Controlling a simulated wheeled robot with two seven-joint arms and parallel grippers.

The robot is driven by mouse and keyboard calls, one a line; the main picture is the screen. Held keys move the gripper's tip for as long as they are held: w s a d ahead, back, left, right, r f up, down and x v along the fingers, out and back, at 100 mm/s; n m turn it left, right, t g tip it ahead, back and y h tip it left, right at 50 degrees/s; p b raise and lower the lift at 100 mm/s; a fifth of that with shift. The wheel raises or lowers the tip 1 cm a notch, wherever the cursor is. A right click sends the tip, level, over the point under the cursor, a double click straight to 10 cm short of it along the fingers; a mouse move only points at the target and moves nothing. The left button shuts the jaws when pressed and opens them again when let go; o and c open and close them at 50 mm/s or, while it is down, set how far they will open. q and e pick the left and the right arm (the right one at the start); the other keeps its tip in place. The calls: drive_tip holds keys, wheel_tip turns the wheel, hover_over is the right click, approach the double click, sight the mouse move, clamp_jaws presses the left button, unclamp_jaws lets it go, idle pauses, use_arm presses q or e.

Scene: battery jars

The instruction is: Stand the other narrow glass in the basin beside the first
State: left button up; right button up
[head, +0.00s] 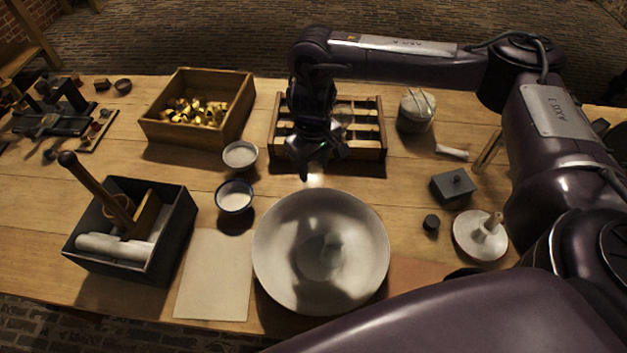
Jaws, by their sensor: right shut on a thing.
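The wide pale basin (280,262) stands at the front middle of the table. A faint, clear upright shape inside it looks like a narrow glass (334,243), though its outline is hard to make out. My right gripper (312,168) points down at the front edge of the divided wooden crate (370,156), behind the basin. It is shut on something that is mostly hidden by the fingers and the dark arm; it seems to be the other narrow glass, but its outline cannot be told. My left gripper is not in view.
Two small bowls of white powder (240,154) (234,196) stand left of the basin. A paper sheet (214,275) and a dark box (165,255) lie further left. A grey lidded block (453,186) and a white dish with a spindle (470,236) are at right.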

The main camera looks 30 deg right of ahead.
sight(313, 179)
drive_tip(key=shift+f, duration=0.8)
wheel_tip(313, 179, down, 3)
drive_tip(key=shift+r+b, duration=0.2)
drive_tip(key=shift+b, duration=0.45)
drive_tip(key=shift+f, duration=0.25)
drive_tip(key=shift+w, duration=0.1)
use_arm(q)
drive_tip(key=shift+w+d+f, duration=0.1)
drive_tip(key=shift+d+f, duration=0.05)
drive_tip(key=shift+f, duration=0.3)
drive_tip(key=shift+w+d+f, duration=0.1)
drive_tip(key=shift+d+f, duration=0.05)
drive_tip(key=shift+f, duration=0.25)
use_arm(e)
drive_tip(key=o, duration=0.9)
drive_tip(key=shift+f, duration=0.15)
drive_tip(key=shift+o, duration=1.1)
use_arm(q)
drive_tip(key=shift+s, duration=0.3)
